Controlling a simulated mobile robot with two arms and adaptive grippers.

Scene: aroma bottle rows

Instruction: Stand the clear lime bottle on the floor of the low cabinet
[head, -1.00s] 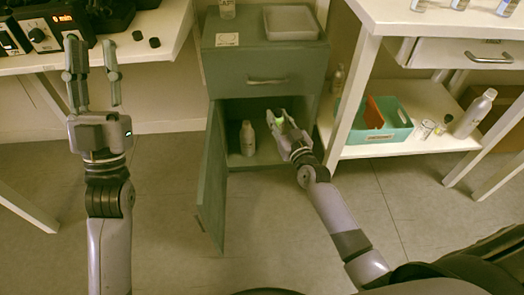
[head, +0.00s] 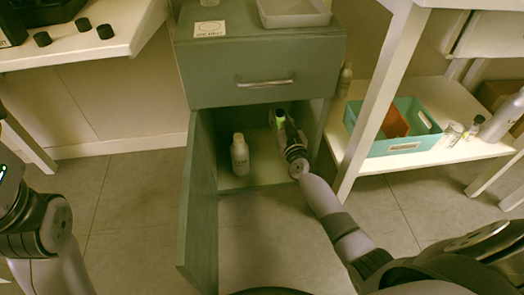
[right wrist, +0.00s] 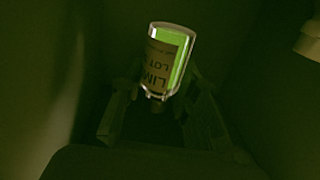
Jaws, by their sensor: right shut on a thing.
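The clear lime bottle (head: 280,117) shows bright green inside the open low cabinet (head: 310,125), at the right of its opening. My right gripper (head: 287,127) reaches in and is shut on it. In the right wrist view the lime bottle (right wrist: 170,62) has a label reading LIME and LOT. The dark fingers of my right gripper (right wrist: 155,118) are hard to make out there. Whether the bottle's base touches the cabinet floor (head: 262,178) cannot be told. Of my left arm only the wrist part shows at the left edge; its fingers are out of frame.
A white bottle (head: 240,155) stands on the cabinet floor left of my gripper. The cabinet door (head: 198,210) hangs open at the left. Above is a shut drawer (head: 262,80). A shelf at the right holds a teal bin (head: 395,145). Floor in front is clear.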

